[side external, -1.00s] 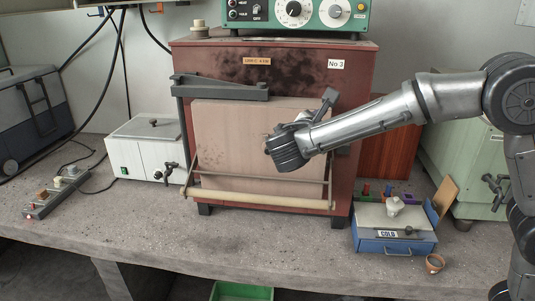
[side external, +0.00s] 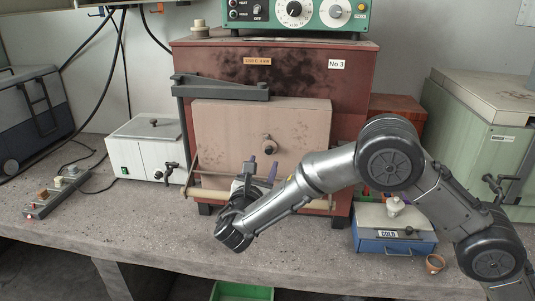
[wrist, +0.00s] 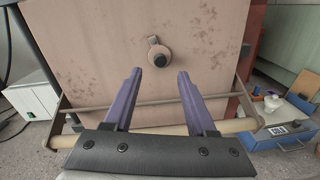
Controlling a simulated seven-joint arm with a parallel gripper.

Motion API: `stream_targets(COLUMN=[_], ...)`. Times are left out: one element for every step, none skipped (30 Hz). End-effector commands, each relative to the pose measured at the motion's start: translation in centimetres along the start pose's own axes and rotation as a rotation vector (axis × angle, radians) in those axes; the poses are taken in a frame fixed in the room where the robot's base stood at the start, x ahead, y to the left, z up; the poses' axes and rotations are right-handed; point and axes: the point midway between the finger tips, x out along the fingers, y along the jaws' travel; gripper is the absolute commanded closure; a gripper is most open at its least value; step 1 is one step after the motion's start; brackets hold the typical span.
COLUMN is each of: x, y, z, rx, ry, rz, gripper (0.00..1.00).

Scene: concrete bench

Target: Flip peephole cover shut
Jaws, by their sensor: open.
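The peephole (side external: 269,146) is a small round fitting on the pinkish furnace door (side external: 225,125), right of the door's middle. In the wrist view, the peephole (wrist: 160,57) shows with a small cover tab (wrist: 153,40) at its upper left. I cannot tell how much of the hole the tab covers. My gripper (side external: 263,168) is in front of the door and below the peephole. In the wrist view, its purple fingers (wrist: 159,73) are spread apart with nothing between them, pointing toward the door just under the peephole. The gripper appears apart from the fitting.
A pale handle bar (side external: 215,196) runs across the door's lower front. A dark lever arm (side external: 220,88) sits along the door top.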

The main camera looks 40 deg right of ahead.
Motion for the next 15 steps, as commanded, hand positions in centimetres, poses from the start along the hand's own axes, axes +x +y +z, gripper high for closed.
stream_targets(x=[1.1,1.7,2.4,3.0,3.4,4.0,4.4,4.8,5.2,5.5,5.7,6.0,6.1,6.2,6.4], y=[-0.1,-0.1,-0.1,-0.1,-0.1,-0.1,-0.1,-0.1,0.0,-0.1,-0.1,0.0,0.0,0.0,0.0], z=[0.0,0.0,0.0,0.0,0.0,0.0,0.0,0.0,0.0,0.0,0.0,0.0,0.0,0.0,0.0], rx=[0.000,0.000,0.000,0.001,0.001,0.001,0.001,0.001,0.001,0.002,0.002,0.001,0.001,0.001,0.001], ry=[-0.001,0.000,-0.001,-0.001,0.000,0.000,0.000,-0.001,0.000,0.000,0.000,0.000,0.000,0.000,0.000], rz=[-0.004,-0.004,-0.004,-0.004,-0.004,-0.003,-0.003,-0.002,-0.002,-0.002,-0.002,-0.001,-0.001,0.000,0.000], gripper=[0.43,0.43,0.43,0.43,0.43,0.43,0.43,0.43,0.43,0.43,0.43,0.43,0.43,0.43,0.43])
